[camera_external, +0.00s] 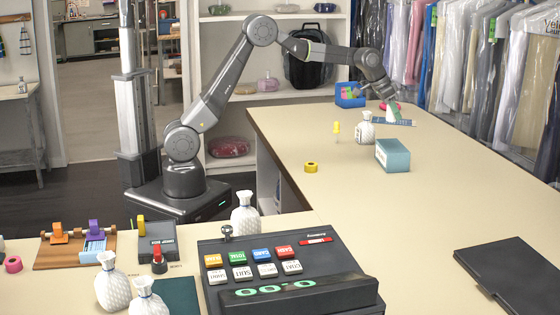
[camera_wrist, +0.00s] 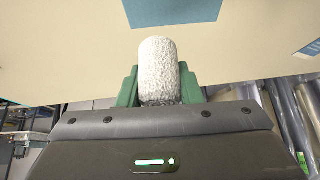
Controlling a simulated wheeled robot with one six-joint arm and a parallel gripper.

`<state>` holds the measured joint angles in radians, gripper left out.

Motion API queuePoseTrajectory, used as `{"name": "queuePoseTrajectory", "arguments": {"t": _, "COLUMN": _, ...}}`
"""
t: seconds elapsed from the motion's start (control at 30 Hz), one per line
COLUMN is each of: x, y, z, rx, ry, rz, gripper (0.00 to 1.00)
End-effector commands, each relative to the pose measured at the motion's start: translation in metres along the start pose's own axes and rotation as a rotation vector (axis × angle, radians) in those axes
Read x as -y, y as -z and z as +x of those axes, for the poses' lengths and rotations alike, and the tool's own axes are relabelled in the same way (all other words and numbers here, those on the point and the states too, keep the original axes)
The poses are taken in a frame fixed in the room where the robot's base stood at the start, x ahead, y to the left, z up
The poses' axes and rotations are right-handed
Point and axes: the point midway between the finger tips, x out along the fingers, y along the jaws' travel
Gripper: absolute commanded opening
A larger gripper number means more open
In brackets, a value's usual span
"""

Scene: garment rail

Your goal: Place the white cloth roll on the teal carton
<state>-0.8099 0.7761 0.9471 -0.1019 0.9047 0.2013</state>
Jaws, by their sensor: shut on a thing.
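My gripper (camera_wrist: 160,88) is shut on the white cloth roll (camera_wrist: 157,68), a rough pale cylinder between its two green fingers. In the external view my gripper (camera_external: 392,110) is at the far part of the long counter, behind the teal carton and apart from it; the roll is too small to make out clearly there. The teal carton (camera_external: 393,158) stands on the counter with its light teal top clear. In the wrist view the carton (camera_wrist: 170,11) shows partly at the top edge, beyond the roll's tip, with counter surface between them.
A white textured bottle (camera_external: 365,130) stands just left of the carton. A blue patterned strip (camera_external: 400,122) lies behind it, and a blue bin (camera_external: 349,96) is further back. A yellow tape roll (camera_external: 311,167) lies to the left. The counter right of the carton is clear.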

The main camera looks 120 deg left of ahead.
Motion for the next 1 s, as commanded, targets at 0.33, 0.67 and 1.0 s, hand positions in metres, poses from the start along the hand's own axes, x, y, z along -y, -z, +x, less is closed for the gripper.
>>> {"name": "queuePoseTrajectory", "arguments": {"t": 0.33, "x": 0.021, "y": -0.025, "z": 0.029, "rx": 0.005, "ry": 0.013, "rz": -0.025, "gripper": 0.11}}
{"name": "queuePoseTrajectory", "arguments": {"t": 0.67, "x": 0.021, "y": -0.042, "z": 0.058, "rx": 0.003, "ry": 0.013, "rz": -0.025, "gripper": 0.11}}
{"name": "queuePoseTrajectory", "arguments": {"t": 1.0, "x": 0.021, "y": -0.055, "z": 0.082, "rx": -0.001, "ry": 0.014, "rz": -0.024, "gripper": 0.11}}
